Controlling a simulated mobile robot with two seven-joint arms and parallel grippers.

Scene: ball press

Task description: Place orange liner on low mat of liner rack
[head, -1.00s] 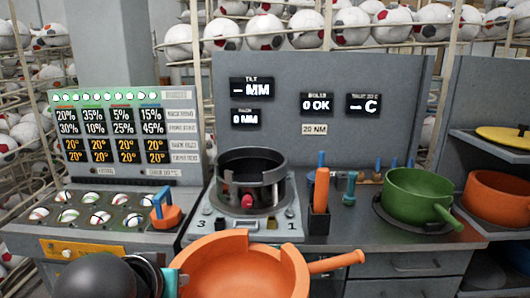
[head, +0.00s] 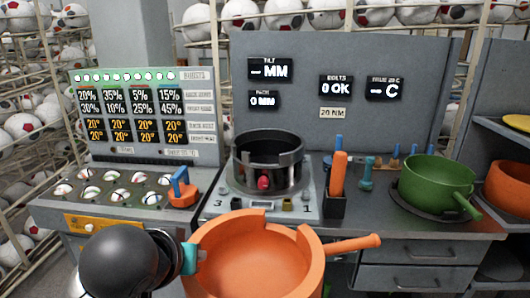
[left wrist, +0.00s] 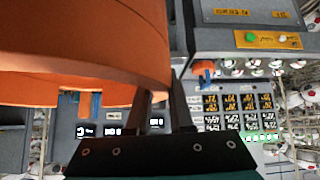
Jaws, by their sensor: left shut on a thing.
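The orange liner (head: 265,262), a round pan with a notched rim and a handle pointing right, is in front of the bench, low in the head view. My left gripper (head: 192,258) is shut on its left wall and holds it upright. In the left wrist view the liner (left wrist: 90,50) fills the upper left, with the gripper's dark fingers (left wrist: 165,115) at its edge. A grey shelf rack (head: 490,140) is at the right edge, partly out of frame. Its low part and any mat there are not clearly seen. My right gripper is not in view.
A press with a dark ring (head: 268,165) stands mid-bench. A green pan (head: 436,183) sits on a dark round mat to its right. Another orange pan (head: 510,188) and a yellow lid (head: 518,122) are on the rack. Drawers (head: 410,250) lie below the bench.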

